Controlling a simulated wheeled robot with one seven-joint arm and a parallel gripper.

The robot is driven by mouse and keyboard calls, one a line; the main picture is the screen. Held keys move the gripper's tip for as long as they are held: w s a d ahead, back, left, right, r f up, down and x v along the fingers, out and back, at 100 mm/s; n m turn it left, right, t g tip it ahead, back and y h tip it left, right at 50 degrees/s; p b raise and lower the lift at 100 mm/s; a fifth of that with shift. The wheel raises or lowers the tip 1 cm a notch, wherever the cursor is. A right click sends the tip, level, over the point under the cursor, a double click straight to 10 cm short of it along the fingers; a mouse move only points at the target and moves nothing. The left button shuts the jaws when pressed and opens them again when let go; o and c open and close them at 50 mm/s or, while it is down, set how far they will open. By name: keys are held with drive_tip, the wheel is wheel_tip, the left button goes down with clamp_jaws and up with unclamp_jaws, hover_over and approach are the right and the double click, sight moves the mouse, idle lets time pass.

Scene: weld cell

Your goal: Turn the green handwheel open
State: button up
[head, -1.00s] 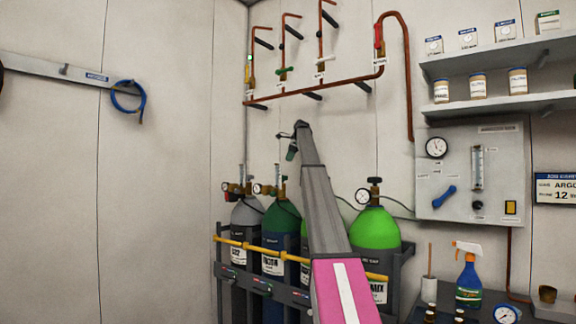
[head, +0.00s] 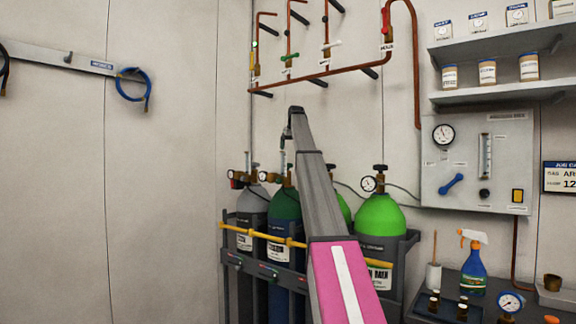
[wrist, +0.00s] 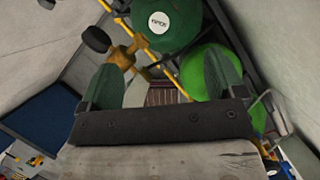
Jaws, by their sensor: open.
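The green handwheel (head: 288,57) is a small green bar-like shape, seen nearly edge-on, on the second vertical copper branch of the wall manifold. In the head view my gripper (head: 286,138) is at the far end of my arm, small and partly hidden, below the manifold and above the gas cylinders. It is apart from the handwheel. In the wrist view my gripper (wrist: 164,78) is open, its two fingers wide apart with nothing between them. The wrist view looks down onto the cylinders and does not show the manifold handwheel.
A dark green cylinder (wrist: 185,30) and a bright green cylinder (wrist: 212,75) stand below my gripper. A brass valve with a black knob (wrist: 97,38) is near the left finger. A red handle (head: 386,20) and a white handle (head: 331,45) are on other branches. A gauge panel (head: 460,190) is right.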

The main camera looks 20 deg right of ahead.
drive_tip(key=x, duration=1)
drive_tip(key=shift+s, duration=0.1)
drive_tip(key=c, duration=0.9)
